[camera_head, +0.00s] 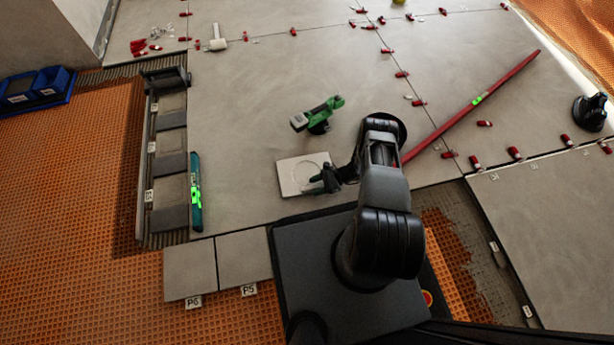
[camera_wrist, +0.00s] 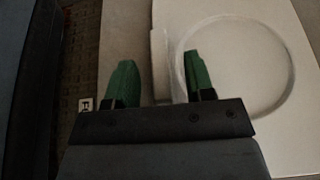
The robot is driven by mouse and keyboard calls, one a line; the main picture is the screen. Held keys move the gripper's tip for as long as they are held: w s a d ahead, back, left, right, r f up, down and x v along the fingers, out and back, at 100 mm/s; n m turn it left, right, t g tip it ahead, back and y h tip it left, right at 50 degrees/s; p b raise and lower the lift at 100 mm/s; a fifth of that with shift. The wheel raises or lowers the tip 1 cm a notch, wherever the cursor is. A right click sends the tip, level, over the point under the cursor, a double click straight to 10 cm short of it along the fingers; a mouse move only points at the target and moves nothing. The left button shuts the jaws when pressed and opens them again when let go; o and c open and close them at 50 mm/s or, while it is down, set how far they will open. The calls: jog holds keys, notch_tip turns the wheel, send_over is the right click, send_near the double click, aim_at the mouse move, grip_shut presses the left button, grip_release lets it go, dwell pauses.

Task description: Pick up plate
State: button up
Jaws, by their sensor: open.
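A pale square plate (camera_head: 292,176) with a round ring on its face lies on the grey tiles, left of my arm. In the wrist view the plate (camera_wrist: 235,65) fills the right side, its ring partly hidden by a finger. A narrow pale raised strip (camera_wrist: 160,48) stands along its left part. My gripper (camera_head: 319,184) is at the plate's right lower edge in the head view. In the wrist view my gripper (camera_wrist: 159,72) is open, with one green fingertip on each side of the strip. I cannot tell whether they touch it.
A green and grey tool (camera_head: 318,115) stands just behind the plate. A teal level (camera_head: 196,192) lies beside a rack of grey tiles (camera_head: 170,147) at left. A long red bar (camera_head: 475,102) lies to the right. Open tile floor surrounds the plate's left side.

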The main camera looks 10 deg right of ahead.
jog(key=shift+a+f, duration=0.15)
jog(key=shift+a, duration=0.25)
grip_shut()
